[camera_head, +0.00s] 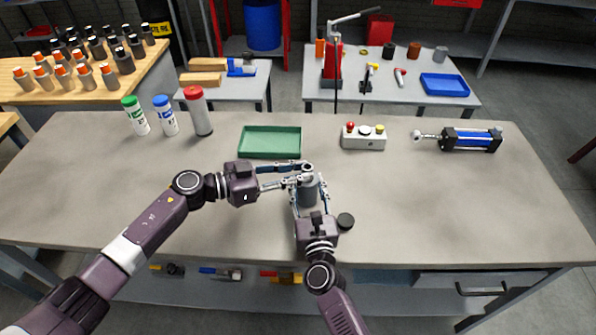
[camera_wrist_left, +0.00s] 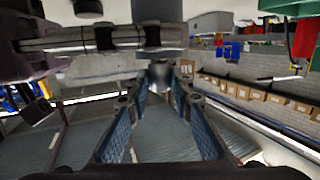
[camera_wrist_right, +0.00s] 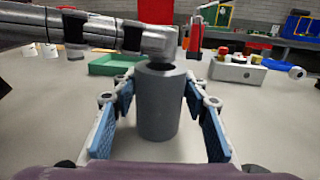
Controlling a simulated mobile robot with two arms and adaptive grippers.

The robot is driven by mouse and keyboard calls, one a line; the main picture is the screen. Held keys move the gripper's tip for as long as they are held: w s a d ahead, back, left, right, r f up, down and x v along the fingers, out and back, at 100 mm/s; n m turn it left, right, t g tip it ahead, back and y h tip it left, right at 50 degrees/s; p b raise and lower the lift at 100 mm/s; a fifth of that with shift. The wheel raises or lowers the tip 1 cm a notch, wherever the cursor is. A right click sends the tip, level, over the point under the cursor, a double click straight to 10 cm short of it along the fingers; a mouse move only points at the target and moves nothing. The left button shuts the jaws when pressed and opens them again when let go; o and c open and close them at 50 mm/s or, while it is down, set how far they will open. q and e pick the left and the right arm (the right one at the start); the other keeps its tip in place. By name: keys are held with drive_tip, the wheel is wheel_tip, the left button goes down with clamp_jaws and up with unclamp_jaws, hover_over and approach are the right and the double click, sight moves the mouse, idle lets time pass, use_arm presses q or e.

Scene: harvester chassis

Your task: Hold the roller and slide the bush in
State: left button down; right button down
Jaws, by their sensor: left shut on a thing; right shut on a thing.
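The roller (camera_head: 310,191) is a grey upright cylinder with a dark bore in its top. In the right wrist view the roller (camera_wrist_right: 158,102) stands between the blue-padded fingers of my right gripper (camera_wrist_right: 160,108), which is shut on it. My left gripper (camera_head: 302,172) reaches in from the left, with its fingertips just above the roller's top. It is shut on the bush (camera_head: 307,167), a small grey piece largely hidden by the fingers. The bush also shows dimly between the fingertips in the left wrist view (camera_wrist_left: 160,75). I cannot tell whether it touches the bore.
A green tray (camera_head: 270,142) lies behind the grippers, with a control box (camera_head: 363,136) to its right. A blue cylinder actuator (camera_head: 470,139) lies farther right. Several bottles, including a red-capped one (camera_head: 198,111), stand at the back left.

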use_arm(q)
drive_tip(key=shift+f, duration=1)
idle(1.2)
drive_tip(key=c, duration=1.6)
unclamp_jaws()
drive_tip(key=shift+f, duration=0.15)
drive_tip(key=shift+s+a, duration=0.1)
drive_tip(key=shift+a, duration=0.05)
drive_tip(key=v, duration=1.1)
drive_tip(key=shift+a+r, duration=0.3)
drive_tip(key=shift+r, duration=0.15)
use_arm(e)
drive_tip(key=c, duration=1.1)
unclamp_jaws()
drive_tip(key=shift+s, duration=0.1)
